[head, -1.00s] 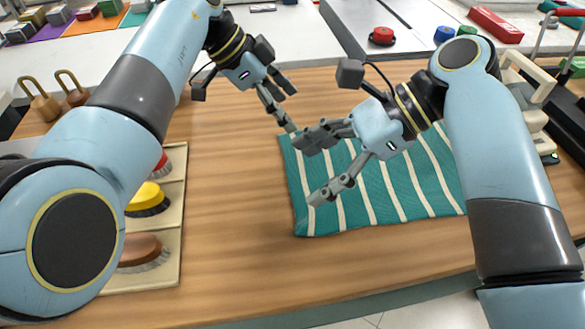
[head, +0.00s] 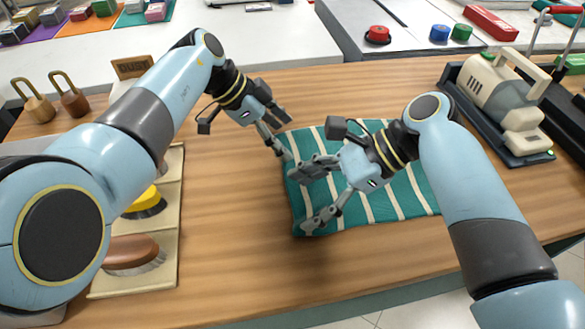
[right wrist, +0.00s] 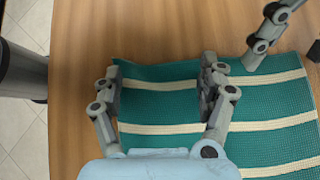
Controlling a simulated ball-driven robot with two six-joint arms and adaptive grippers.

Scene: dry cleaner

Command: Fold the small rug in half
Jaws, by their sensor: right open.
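The small rug (head: 375,207), green with cream stripes, lies flat on the wooden counter. It also fills much of the right wrist view (right wrist: 165,107). My right gripper (head: 303,200) is open over the rug's left end, fingers spread along that edge, one near the front left corner. I cannot tell whether its fingertips touch the cloth. My left gripper (head: 289,138) looks open and empty near the rug's back left corner, with one finger close to my right gripper's back finger. My right arm and gripper hide part of the rug's middle.
A tray with brushes, one of them yellow (head: 146,203), lies at the left under my left arm. Wooden weights with handles (head: 73,101) stand behind it. A cream machine (head: 503,100) on a dark base stands at the right. Bare counter lies between brushes and rug.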

